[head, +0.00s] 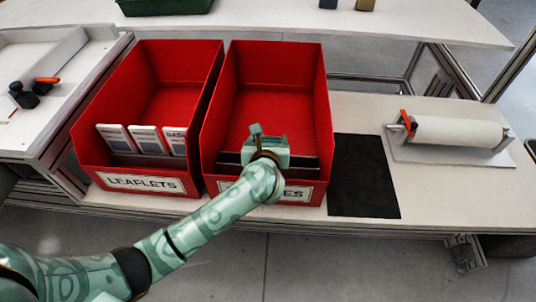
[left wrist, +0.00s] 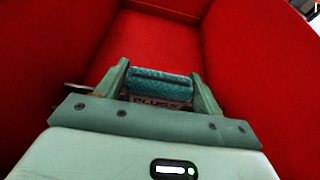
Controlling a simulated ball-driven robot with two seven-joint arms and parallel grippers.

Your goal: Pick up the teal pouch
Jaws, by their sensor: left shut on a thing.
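The teal pouch (left wrist: 160,86) shows in the left wrist view, between the two fingers of my left gripper (left wrist: 163,82). My left gripper is shut on it. Part of a pale printed label shows on or just below the pouch. In the head view my left gripper (head: 262,140) is over the front part of the right red bin (head: 318,95). There the pouch is mostly hidden behind my gripper and wrist. I cannot tell whether the pouch still touches other things in the bin. My right gripper is not in view.
Dark flat items (head: 232,158) stand at the front of the right bin. The left red bin (head: 90,125), labelled LEAFLETS, holds white packets (head: 147,140). A black mat (head: 362,175) lies bare to the right. A white roll on a stand (head: 455,131) is farther right.

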